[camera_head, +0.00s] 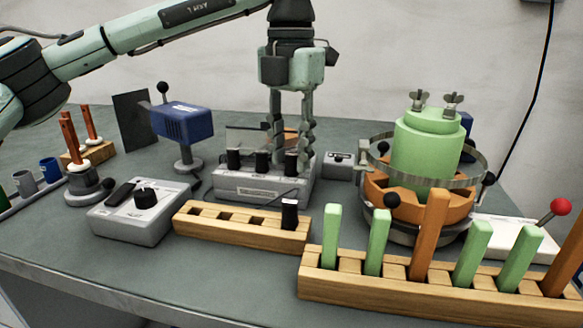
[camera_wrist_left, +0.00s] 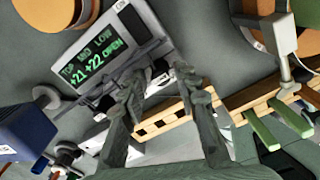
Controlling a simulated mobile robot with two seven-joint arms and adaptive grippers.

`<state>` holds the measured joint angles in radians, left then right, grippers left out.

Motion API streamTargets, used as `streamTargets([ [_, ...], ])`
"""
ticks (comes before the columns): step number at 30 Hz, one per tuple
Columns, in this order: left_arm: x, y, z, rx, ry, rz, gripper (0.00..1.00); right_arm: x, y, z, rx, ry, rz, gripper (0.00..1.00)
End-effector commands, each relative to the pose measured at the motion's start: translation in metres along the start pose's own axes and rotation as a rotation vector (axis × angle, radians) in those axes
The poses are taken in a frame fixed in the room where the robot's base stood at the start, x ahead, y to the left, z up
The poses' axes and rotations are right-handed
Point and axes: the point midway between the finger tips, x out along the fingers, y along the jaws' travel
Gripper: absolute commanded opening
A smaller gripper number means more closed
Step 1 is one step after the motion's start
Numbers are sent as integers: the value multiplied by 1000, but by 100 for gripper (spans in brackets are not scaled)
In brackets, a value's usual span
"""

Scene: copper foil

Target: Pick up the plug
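Three black plugs stand in a row on a grey socket block (camera_head: 262,190): a left plug (camera_head: 234,160), a middle plug (camera_head: 263,161) and a right plug (camera_head: 291,163). Another black plug (camera_head: 289,214) stands at the right end of a low wooden rack (camera_head: 225,222). My left gripper (camera_head: 291,160) points down over the right part of the socket block, its fingers apart around or just behind the right plug; I cannot tell whether they touch it. In the left wrist view, the left gripper (camera_wrist_left: 160,83) is open. My right gripper is not in view.
A grey knob box (camera_head: 140,213) and blue device (camera_head: 183,122) stand left. A green vessel (camera_head: 428,145) in an orange ring stands right. A wooden rack of green and orange bars (camera_head: 400,293) fills the front right. A display (camera_wrist_left: 103,50) reads TOP, MID, LOW.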

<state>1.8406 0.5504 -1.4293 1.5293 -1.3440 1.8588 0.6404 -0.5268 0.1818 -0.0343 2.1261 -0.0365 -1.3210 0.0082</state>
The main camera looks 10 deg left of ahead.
Motion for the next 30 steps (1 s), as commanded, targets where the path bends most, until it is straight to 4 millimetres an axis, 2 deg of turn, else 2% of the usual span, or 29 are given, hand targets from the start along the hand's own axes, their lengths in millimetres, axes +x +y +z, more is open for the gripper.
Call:
streamTargets([
  [4, 12, 0, 0, 0, -1, 0, 31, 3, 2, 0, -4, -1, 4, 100],
  [11, 13, 0, 0, 0, -1, -1, 31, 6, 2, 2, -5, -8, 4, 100],
  [18, 13, 0, 0, 1, -1, -1, 1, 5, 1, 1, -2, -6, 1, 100],
  [30, 6, -1, 1, 1, -3, 0, 0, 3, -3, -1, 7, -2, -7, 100],
])
